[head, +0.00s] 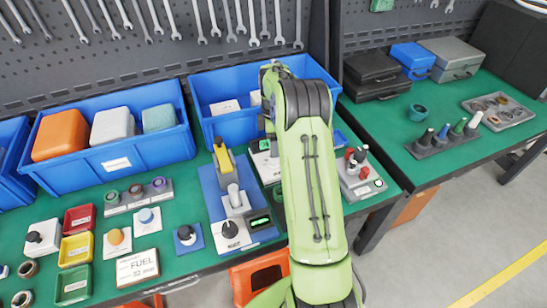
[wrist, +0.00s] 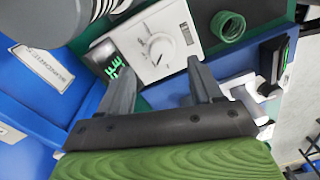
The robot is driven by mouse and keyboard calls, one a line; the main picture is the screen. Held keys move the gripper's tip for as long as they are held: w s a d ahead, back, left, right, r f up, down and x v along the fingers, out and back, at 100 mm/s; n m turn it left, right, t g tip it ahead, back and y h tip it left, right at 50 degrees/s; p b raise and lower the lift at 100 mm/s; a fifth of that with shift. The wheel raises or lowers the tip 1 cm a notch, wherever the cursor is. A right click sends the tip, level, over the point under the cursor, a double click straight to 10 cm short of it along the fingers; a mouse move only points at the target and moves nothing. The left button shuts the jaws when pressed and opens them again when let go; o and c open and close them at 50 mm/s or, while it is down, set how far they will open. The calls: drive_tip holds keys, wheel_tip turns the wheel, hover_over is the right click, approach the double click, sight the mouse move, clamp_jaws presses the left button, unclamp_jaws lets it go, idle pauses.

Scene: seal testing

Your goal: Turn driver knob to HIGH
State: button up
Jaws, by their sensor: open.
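In the wrist view a white instrument box (wrist: 150,42) carries a round pale dial knob (wrist: 160,47) with marks around it. I cannot read its setting or any HIGH label. My gripper (wrist: 162,82) is open and empty, its two dark fingers apart, with the dial beyond the fingertips and not between them. In the head view my green arm covers most of the white device (head: 262,146), and my gripper is hidden. A black knob (head: 229,229) on a white plate sits at the front of the blue fixture (head: 208,183). Which knob is the driver knob I cannot tell.
A green ring (wrist: 228,25) lies beside the instrument box. Blue bins (head: 112,160) line the back of the green bench. More small knobs, including an orange one (head: 115,236), stand at left. A red-and-grey knob unit (head: 361,183) stands right of my arm.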

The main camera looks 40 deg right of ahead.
sight(274, 161)
drive_tip(key=f, duration=0.3)
drive_tip(key=f+b, duration=0.1)
drive_tip(key=f, duration=0.2)
drive_tip(key=shift+s+a, duration=0.1)
drive_tip(key=shift+s, duration=0.1)
drive_tip(key=shift+r, duration=0.1)
drive_tip(key=c, duration=1.1)
drive_tip(key=shift+o, duration=0.2)
